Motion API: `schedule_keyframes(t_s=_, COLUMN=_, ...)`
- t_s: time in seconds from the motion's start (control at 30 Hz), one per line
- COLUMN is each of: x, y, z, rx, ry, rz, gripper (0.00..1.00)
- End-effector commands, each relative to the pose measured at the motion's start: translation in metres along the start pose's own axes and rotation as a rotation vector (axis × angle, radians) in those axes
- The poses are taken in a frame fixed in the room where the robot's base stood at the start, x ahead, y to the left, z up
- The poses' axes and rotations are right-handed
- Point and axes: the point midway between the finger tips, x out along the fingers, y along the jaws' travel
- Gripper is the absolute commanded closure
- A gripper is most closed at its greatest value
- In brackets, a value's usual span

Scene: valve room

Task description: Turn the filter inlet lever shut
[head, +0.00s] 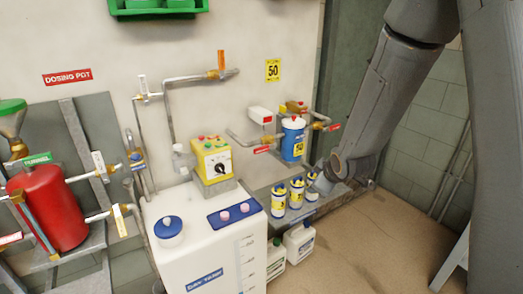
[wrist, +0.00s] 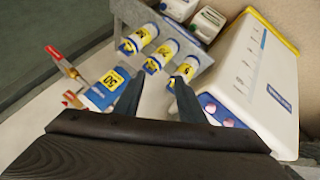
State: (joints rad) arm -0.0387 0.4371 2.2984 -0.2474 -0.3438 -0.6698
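Red tags hang by both, too small to read, so I cannot tell which lever is the inlet. In the wrist view the filter (wrist: 103,90) lies left of my gripper (wrist: 158,78), with a red-ended lever (wrist: 56,54) beyond it. My gripper is open, its two fingers apart with nothing held. In the head view its fingers are hard to make out.
Several blue-and-white cartridges (head: 278,199) stand on a grey shelf below the filter, close to my gripper. A white tank (head: 200,250) with a yellow dosing pump (head: 212,158) stands left. Floor at the right (head: 380,240) is clear.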

Motion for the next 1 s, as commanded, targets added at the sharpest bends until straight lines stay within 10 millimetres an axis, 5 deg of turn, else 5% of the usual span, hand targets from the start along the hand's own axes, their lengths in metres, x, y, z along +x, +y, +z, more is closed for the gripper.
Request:
schedule_keyframes(t_s=0.2, x=0.066, y=0.015, z=-0.083, rx=-0.459, ry=0.339, rz=0.221, gripper=0.63)
schedule_keyframes(t_s=0.4, x=0.083, y=0.004, z=-0.137, rx=-0.747, ry=0.578, rz=0.455, gripper=0.63)
schedule_keyframes(t_s=0.73, x=0.083, y=-0.006, z=-0.166, rx=-0.885, ry=0.706, rz=0.628, gripper=0.63)
schedule_keyframes(t_s=1.0, x=0.106, y=0.001, z=-0.197, rx=-0.884, ry=0.706, rz=0.627, gripper=0.63)
